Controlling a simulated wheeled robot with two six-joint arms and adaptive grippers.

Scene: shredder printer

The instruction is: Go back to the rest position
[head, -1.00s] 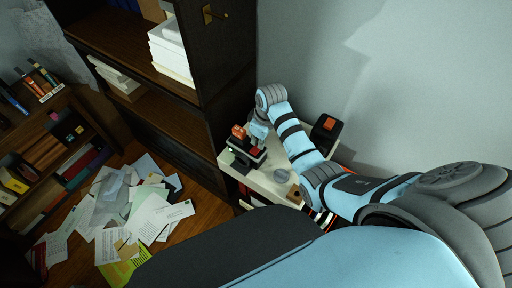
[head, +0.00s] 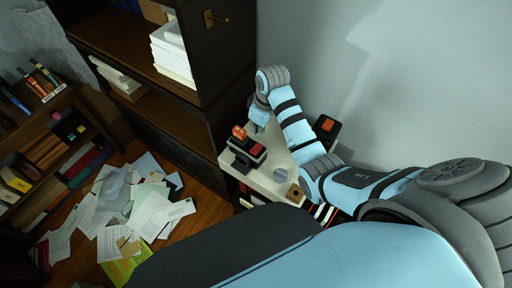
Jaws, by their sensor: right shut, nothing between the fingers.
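My right arm reaches in from the right over a small white table (head: 268,183). My right gripper (head: 254,130) points down, small and partly hidden, just above a black device with red and orange parts (head: 246,150) on that table. The gripper looks shut and holds nothing that I can see. My left gripper is not in view.
A dark shelf unit (head: 230,60) with white paper stacks (head: 174,55) stands left of the table. A black and orange object (head: 326,127) is at the table's back right. Loose papers (head: 125,210) cover the floor at left. A low bookcase (head: 45,150) stands far left.

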